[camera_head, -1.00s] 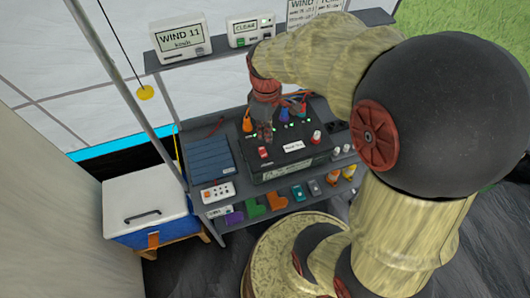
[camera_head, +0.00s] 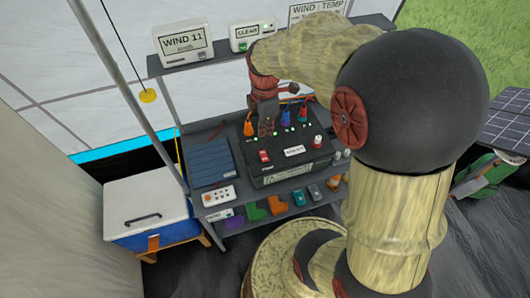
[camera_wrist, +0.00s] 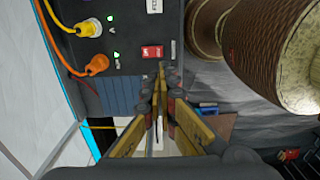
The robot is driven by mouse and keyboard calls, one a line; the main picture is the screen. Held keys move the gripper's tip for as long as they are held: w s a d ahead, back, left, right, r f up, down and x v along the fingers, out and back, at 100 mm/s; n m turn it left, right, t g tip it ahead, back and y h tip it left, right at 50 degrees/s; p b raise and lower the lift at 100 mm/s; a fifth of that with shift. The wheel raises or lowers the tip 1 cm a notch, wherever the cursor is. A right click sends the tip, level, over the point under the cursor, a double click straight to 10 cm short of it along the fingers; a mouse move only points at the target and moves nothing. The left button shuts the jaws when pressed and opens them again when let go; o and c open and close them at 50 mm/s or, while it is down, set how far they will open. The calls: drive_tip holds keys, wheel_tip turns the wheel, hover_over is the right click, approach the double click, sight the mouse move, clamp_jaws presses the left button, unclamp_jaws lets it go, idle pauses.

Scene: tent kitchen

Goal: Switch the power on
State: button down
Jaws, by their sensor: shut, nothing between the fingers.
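A black power box (camera_head: 290,166) stands on the shelf, with a red switch (camera_head: 264,156) on its top near the left front corner. In the wrist view the red switch (camera_wrist: 152,52) has small white marks that I cannot read, and I cannot tell which way it is set. My gripper (camera_head: 267,132) is over the box, just behind the switch in the head view. In the wrist view my gripper's fingertips (camera_wrist: 162,72) are together and empty, close beside the switch. I cannot tell whether they touch the box.
An orange plug (camera_wrist: 97,65) and a yellow plug (camera_wrist: 88,29) sit in the box beside green lights. A blue plug (camera_head: 286,118) is further right. A blue panel (camera_head: 209,161) lies left of the box. A white-lidded cooler (camera_head: 146,203) stands on the left.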

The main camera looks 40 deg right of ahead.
sight(265, 160)
wheel_tip(265, 160, down, 14)
drive_tip(key=b, duration=0.3)
drive_tip(key=shift+b, duration=0.35)
drive_tip(key=shift+s+f, duration=0.15)
drive_tip(key=shift+f, duration=0.25)
drive_tip(key=shift+w+d+r+p, duration=0.15)
drive_tip(key=shift+w+r+p, duration=0.3)
drive_tip(key=shift+w, duration=0.3)
